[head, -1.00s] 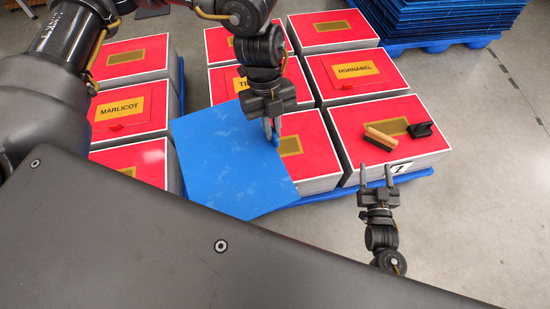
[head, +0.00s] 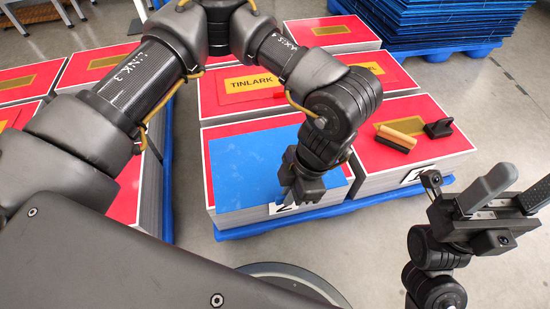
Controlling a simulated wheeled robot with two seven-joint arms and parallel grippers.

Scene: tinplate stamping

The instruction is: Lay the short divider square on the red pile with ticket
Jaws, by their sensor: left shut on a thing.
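The blue divider (head: 245,170) lies flat over the front middle red pile (head: 235,129), its edges roughly in line with the pile's edges. A red strip of the pile shows behind it. I cannot tell whether it rests fully on the pile. My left gripper (head: 287,200) is shut on the divider at its front edge, near the right; the wrist hides that corner. A white numbered card (head: 282,208) shows on the pile's front, partly hidden by the gripper. My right gripper (head: 508,195) is open and empty at the right, apart from the piles.
The pile behind has a yellow TINLARK ticket (head: 250,79). On the right pile (head: 380,160) lie a wooden-handled brush (head: 397,137) and a black stamp-like block (head: 438,129). More red piles stand left. Blue sheets (head: 440,22) are stacked at the back. Floor at right is clear.

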